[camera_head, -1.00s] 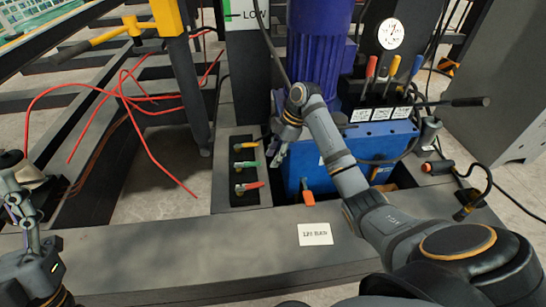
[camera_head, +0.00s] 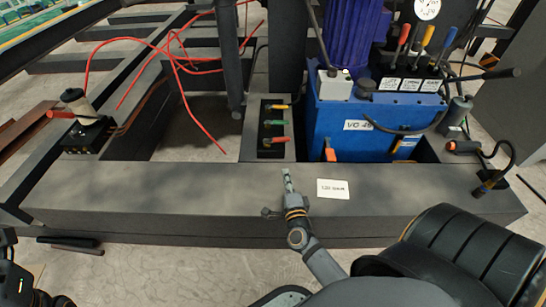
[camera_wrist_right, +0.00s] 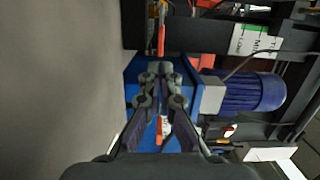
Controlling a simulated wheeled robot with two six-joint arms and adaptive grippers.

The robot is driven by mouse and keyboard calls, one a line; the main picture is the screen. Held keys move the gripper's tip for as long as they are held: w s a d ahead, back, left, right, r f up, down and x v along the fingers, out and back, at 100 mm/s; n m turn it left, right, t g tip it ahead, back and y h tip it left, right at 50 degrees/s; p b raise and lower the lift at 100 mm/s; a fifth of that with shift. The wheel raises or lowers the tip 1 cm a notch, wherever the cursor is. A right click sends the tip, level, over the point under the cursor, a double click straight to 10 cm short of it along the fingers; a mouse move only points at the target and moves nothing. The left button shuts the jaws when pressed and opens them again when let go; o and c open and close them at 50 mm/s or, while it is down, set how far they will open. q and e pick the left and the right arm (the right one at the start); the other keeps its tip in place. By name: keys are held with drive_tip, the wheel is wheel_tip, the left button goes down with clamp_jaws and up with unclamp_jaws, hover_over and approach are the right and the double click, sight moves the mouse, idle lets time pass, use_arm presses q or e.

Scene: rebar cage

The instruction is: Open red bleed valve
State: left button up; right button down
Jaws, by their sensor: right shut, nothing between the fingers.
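An orange-red handle (camera_head: 330,155) stands upright at the front of the blue tank, behind a white label (camera_head: 333,189) whose small print is hard to read. A lever with a red handle (camera_head: 275,140) is the nearest in a valve row with yellow and green ones; I cannot tell which red handle is the bleed valve. My right gripper (camera_head: 287,176) is shut and empty over the grey beam, in front of both and touching neither. Its closed fingertips (camera_wrist_right: 160,68) show in the right wrist view, with orange-red parts beyond and between the fingers. My left gripper's fingers are out of view.
The blue tank (camera_head: 355,128) carries a motor, several coloured levers and a white box. The grey beam (camera_head: 160,200) runs across the front. Red hoses hang at the left. A black block with a red lever (camera_head: 60,114) stands on the left.

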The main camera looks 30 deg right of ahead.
sight(281, 142)
drive_tip(key=shift+s+d+m+h, duration=0.2)
drive_tip(key=shift+s+m+h, duration=0.1)
drive_tip(key=shift+s+m, duration=0.1)
drive_tip(key=b+x, duration=0.1)
drive_tip(key=x, duration=0.5)
drive_tip(key=b+x, duration=0.2)
drive_tip(key=x, duration=0.5)
drive_tip(key=shift+f, duration=0.25)
drive_tip(key=shift+w+d+r, duration=0.15)
drive_tip(key=shift+w+d, duration=0.05)
drive_tip(key=shift+w, duration=0.35)
drive_tip(key=shift+d, duration=0.1)
drive_tip(key=shift+d+n+y, duration=0.1)
drive_tip(key=shift+n+y, duration=0.3)
drive_tip(key=shift+y, duration=0.2)
drive_tip(key=shift+w, duration=0.1)
